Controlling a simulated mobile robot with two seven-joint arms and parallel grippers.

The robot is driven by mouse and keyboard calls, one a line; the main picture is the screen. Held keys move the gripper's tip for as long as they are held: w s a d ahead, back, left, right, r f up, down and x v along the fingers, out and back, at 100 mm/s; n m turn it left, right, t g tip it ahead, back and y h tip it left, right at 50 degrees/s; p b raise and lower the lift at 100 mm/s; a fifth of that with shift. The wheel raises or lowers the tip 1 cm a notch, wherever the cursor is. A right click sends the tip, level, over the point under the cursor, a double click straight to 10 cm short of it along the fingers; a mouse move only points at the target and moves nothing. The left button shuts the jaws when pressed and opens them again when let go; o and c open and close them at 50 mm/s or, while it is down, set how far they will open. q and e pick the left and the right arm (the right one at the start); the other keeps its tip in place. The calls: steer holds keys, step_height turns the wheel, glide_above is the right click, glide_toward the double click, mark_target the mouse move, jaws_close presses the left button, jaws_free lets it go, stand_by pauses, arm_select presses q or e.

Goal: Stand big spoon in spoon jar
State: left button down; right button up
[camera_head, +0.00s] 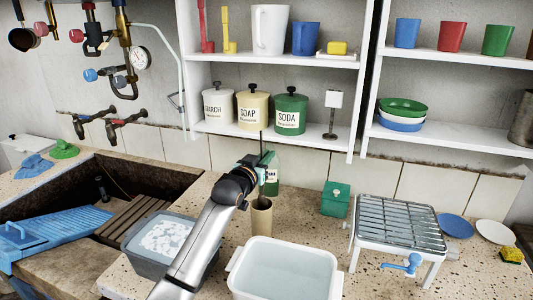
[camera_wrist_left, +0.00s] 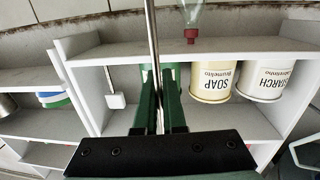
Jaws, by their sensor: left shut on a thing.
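My left gripper (camera_head: 264,163) is shut on the thin handle of the big spoon (camera_head: 261,142), above the counter. The handle stands nearly upright and sticks up past the fingers; the wrist view shows it as a grey metal rod (camera_wrist_left: 152,35) between the green fingers (camera_wrist_left: 159,108). The tan, cylindrical spoon jar (camera_head: 261,221) stands upright on the counter below the gripper. My right gripper is not in view.
A green bottle (camera_head: 270,182) stands close behind the jar. A white basin (camera_head: 283,270) is in front, and a grey tub of suds (camera_head: 160,240) is at left. A green box (camera_head: 336,198) and a metal rack (camera_head: 398,222) stand at right. Shelves with canisters rise behind.

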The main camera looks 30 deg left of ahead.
arm_select(q)
step_height(320, 180, down, 6)
steer(key=b, duration=0.2)
steer(key=shift+r+b, duration=0.2)
steer(key=shift+b, duration=0.1)
stand_by(0.4)
steer(key=c, duration=0.9)
jaws_free()
steer(key=s, duration=0.4)
steer(key=s+d, duration=0.1)
steer(key=s, duration=0.7)
steer(key=shift+s+d+r, duration=0.2)
steer(key=shift+d, duration=0.2)
steer(key=shift+r, duration=0.1)
